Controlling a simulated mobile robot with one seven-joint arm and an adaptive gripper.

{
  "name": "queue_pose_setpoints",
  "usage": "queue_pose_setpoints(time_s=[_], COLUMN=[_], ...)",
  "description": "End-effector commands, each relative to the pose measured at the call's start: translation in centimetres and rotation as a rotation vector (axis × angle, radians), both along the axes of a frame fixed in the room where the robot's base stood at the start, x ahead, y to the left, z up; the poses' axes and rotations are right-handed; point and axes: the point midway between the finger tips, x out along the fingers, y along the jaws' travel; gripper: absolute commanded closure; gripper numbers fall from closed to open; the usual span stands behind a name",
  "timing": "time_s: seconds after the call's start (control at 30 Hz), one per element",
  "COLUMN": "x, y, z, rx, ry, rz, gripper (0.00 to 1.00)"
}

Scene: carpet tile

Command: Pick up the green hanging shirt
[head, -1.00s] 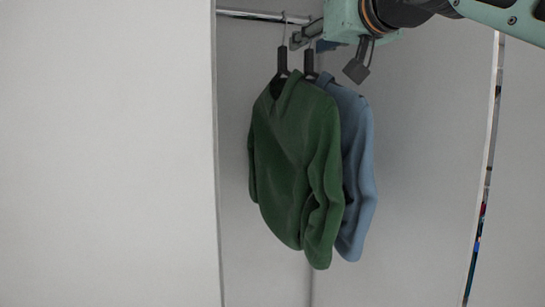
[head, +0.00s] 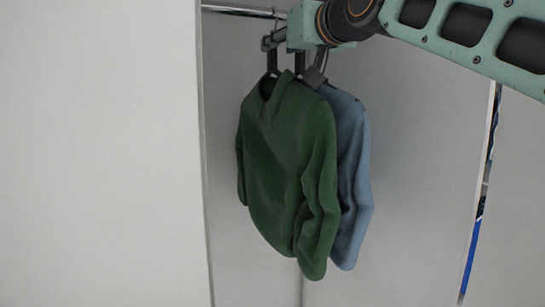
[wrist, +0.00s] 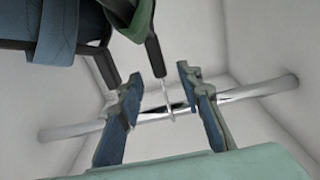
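The green shirt (head: 285,170) hangs on a dark hanger in the head view, in front of the blue shirt (head: 353,180). A bit of the green shirt (wrist: 139,18) shows at the top of the wrist view. My gripper (head: 291,58) is at the hanger tops, just below the rod. In the wrist view my gripper (wrist: 157,78) is open, with one finger on each side of a hanger's dark neck (wrist: 153,53) and thin metal hook (wrist: 167,97). That hanger appears to carry the green shirt. Gaps show between the hook and both fingers.
The metal rod (head: 236,10) carries both hangers; in the wrist view the rod (wrist: 255,90) crosses behind the fingers. The blue shirt (wrist: 58,28) is close beside the green one. A pale wall or panel (head: 100,150) stands at the left. Space right of the shirts is clear.

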Motion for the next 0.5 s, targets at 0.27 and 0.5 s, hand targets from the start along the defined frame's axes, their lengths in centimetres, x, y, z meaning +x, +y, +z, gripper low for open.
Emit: queue_pose_setpoints(time_s=[0.27,0.5], x=[1.8,3.6], y=[0.9,1.6], z=[0.2,0.1], rx=[-0.002,-0.002], ry=[0.001,0.001], rz=[0.003,0.003], gripper=[0.67,0.67])
